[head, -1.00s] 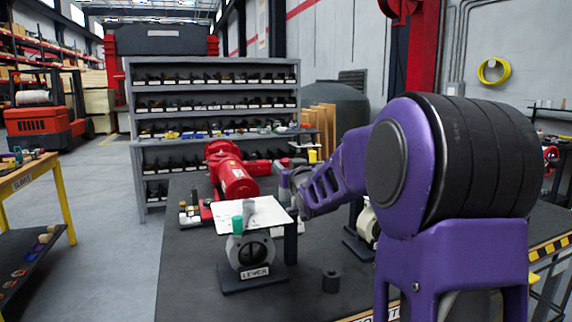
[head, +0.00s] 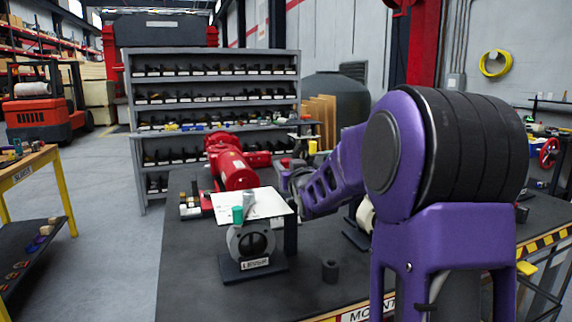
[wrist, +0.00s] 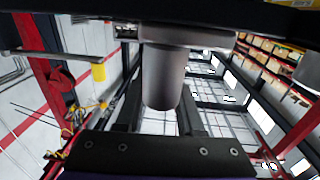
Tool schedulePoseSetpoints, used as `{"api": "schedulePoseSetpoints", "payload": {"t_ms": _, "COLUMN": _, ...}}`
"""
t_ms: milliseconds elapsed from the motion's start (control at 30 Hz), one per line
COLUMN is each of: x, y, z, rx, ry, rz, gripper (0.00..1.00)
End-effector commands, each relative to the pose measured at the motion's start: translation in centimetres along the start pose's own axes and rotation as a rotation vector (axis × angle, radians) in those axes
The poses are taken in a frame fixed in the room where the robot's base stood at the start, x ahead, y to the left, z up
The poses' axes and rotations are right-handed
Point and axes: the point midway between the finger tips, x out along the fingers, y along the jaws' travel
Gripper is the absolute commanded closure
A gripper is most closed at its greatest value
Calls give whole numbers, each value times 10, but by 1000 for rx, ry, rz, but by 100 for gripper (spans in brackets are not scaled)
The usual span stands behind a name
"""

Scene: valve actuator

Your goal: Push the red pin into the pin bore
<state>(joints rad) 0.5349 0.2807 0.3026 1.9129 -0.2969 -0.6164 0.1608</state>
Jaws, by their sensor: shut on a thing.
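My gripper (wrist: 158,122) shows in the wrist view, with a dark finger on each side of a smooth grey cylinder (wrist: 163,75). It is closed on this cylinder, whose upper end meets a wider grey flange. In the head view my gripper is at the far end of my purple arm, behind the white plate, and mostly hidden. A small red piece (head: 285,163) shows just above that spot; I cannot tell whether it is the red pin. The pin bore cannot be made out. A red actuator body (head: 235,170) lies on the bench behind the plate.
A valve body (head: 250,242) on a dark labelled base stands at the bench front, below the white plate (head: 225,208) with a teal cylinder (head: 238,214). A grey shelf (head: 215,69) is behind. The bench's front left is clear.

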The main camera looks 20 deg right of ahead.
Motion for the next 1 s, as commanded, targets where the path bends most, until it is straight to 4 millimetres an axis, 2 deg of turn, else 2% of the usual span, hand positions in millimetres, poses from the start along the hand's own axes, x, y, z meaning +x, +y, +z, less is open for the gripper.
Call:
{"api": "schedulePoseSetpoints", "payload": {"t_ms": 267, "x": 0, "y": 0, "z": 6, "rx": -1, "ry": 2, "rz": 0, "gripper": 100}}
{"api": "schedulePoseSetpoints", "payload": {"t_ms": 300, "x": 0, "y": 0, "z": 6, "rx": -2, "ry": 3, "rz": 0, "gripper": 58}}
{"api": "schedulePoseSetpoints", "payload": {"t_ms": 467, "x": 0, "y": 0, "z": 6, "rx": -1, "ry": 2, "rz": 0, "gripper": 29}}
{"api": "schedulePoseSetpoints", "payload": {"t_ms": 1000, "x": 0, "y": -1, "z": 6, "rx": -1, "ry": 0, "rz": 0, "gripper": 28}}
